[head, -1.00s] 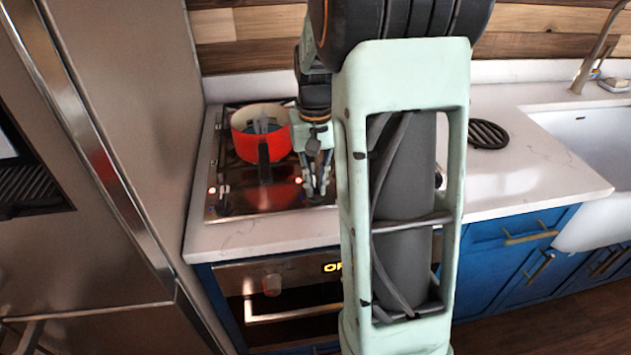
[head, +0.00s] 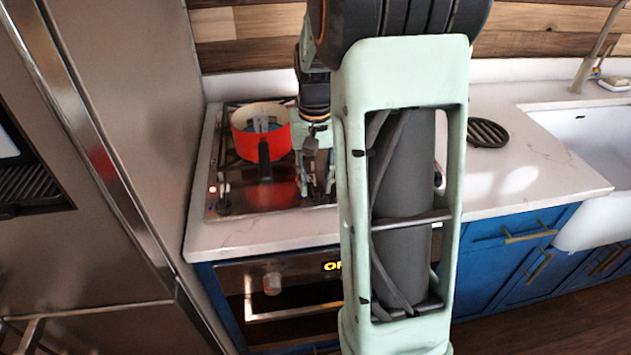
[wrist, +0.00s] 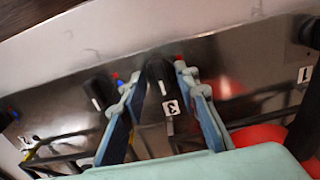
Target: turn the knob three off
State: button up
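Knob three (wrist: 160,72) is a black stove knob with a white pointer mark, seen in the wrist view beside a white label "3" (wrist: 171,107). My gripper (wrist: 158,70) has its two blue-padded fingers apart, one on each side of this knob. The fingers look very near the knob; I cannot tell whether they touch it. In the head view my gripper (head: 318,190) is low over the front right of the cooktop (head: 240,203), and the knob is hidden there.
A red pot (head: 258,140) stands on the cooktop behind my gripper's left side. Another black knob (wrist: 98,92) is just outside the left finger in the wrist view. The counter right of my arm is mostly clear.

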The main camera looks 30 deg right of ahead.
aim_at(315, 187)
notch_tip(315, 187, up, 12)
dwell(0.6)
